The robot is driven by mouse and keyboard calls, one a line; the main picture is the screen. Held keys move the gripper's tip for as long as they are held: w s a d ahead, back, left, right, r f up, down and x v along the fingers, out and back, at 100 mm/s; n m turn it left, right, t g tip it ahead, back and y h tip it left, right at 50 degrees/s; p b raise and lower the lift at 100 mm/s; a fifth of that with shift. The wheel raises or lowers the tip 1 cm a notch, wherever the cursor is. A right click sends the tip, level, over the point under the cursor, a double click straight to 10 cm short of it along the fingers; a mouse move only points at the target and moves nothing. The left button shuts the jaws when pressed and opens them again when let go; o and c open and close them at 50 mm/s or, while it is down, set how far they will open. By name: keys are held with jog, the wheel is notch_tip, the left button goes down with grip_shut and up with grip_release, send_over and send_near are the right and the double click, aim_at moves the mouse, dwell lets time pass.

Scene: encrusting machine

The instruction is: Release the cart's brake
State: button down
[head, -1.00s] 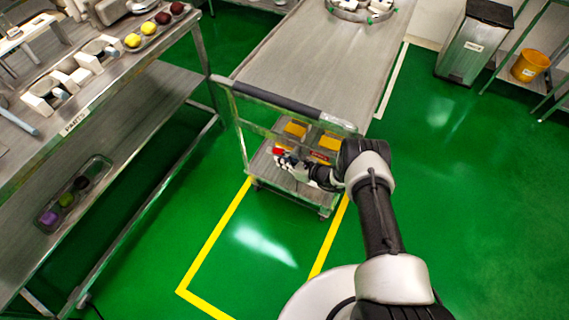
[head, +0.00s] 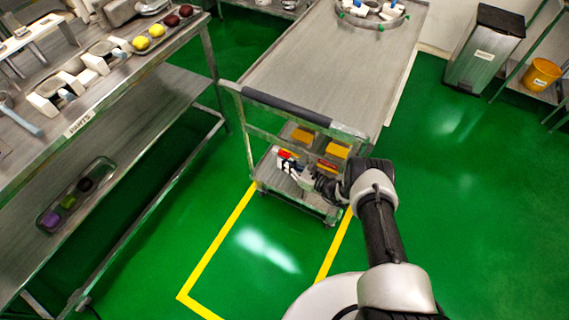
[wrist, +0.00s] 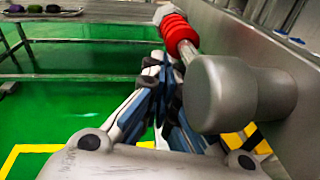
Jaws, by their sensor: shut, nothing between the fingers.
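The cart (head: 330,55) stands ahead with its dark push bar (head: 287,107) towards me. Its brake lever has a red ribbed grip (head: 286,153), low at the cart's near end. In the wrist view the red grip (wrist: 179,34) sits on a metal rod that runs to a thick grey round hub (wrist: 235,92). My gripper (head: 287,164) is shut and empty at the lever. In the wrist view its fingertips (wrist: 163,66) are just left of the rod, below the red grip. I cannot tell whether they touch it.
Yellow-orange boxes (head: 332,149) lie on the cart's lower level. A metal shelf rack labelled PARTS (head: 78,124) stands at the left. A bin (head: 487,45) and an orange bucket (head: 541,73) are at the upper right. Green floor at the right is clear.

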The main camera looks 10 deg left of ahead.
jog(key=v, duration=1.2)
dwell(0.5)
